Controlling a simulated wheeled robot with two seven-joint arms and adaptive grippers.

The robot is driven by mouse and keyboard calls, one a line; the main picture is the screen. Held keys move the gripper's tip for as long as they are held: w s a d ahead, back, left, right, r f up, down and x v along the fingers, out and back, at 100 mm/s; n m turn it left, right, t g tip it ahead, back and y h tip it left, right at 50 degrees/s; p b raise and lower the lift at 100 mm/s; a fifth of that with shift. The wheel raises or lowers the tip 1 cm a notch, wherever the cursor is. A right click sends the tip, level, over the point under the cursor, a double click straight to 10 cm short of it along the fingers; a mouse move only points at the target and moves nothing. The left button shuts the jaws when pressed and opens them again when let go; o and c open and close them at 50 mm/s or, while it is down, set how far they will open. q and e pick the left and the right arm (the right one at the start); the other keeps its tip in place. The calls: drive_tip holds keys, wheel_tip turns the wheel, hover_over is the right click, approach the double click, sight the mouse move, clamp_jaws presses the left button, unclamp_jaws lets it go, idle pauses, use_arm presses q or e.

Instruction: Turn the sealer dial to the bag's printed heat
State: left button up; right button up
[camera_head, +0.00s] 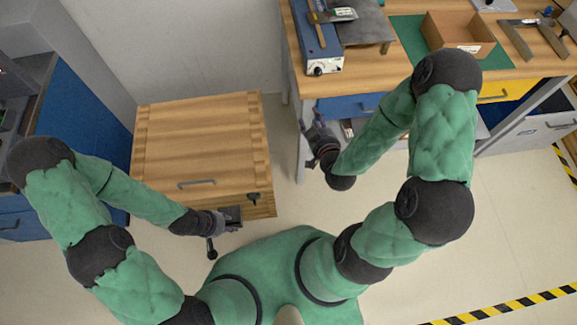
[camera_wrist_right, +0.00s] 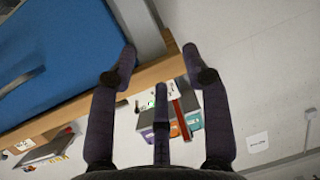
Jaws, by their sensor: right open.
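The sealer (camera_head: 312,32) is a blue box-shaped device with a pale front panel, on the left end of the wooden workbench. Its small black dial (camera_head: 318,71) is on that panel; its setting is too small to read.
The cart's lid is closed, with a grey handle (camera_head: 197,183) near its front edge. The workbench (camera_head: 375,72) also holds an open cardboard box (camera_head: 457,33) on a green mat. Colourful boxes (camera_wrist_right: 187,118) appear below the bench edge. A blue cabinet (camera_head: 85,110) stands left.

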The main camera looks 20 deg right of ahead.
drive_tip(key=s+a+f+g+y, duration=0.2)
drive_tip(key=a+f+g, duration=0.2)
drive_tip(key=f, duration=0.3)
drive_tip(key=s+a+f+m+g+y, duration=0.1)
drive_tip(key=s+a+f+g+y, duration=0.1)
drive_tip(key=a+f, duration=0.4)
drive_tip(key=shift+s+f+g, duration=0.6)
drive_tip(key=shift+f+g, duration=0.3)
drive_tip(key=shift+f, duration=0.15)
drive_tip(key=s+a+f+m+g+y, duration=0.1)
drive_tip(key=s+a+f+g, duration=0.5)
drive_tip(key=s, duration=0.3)
drive_tip(key=shift+s+a+y, duration=0.4)
drive_tip(key=shift+a, duration=0.05)
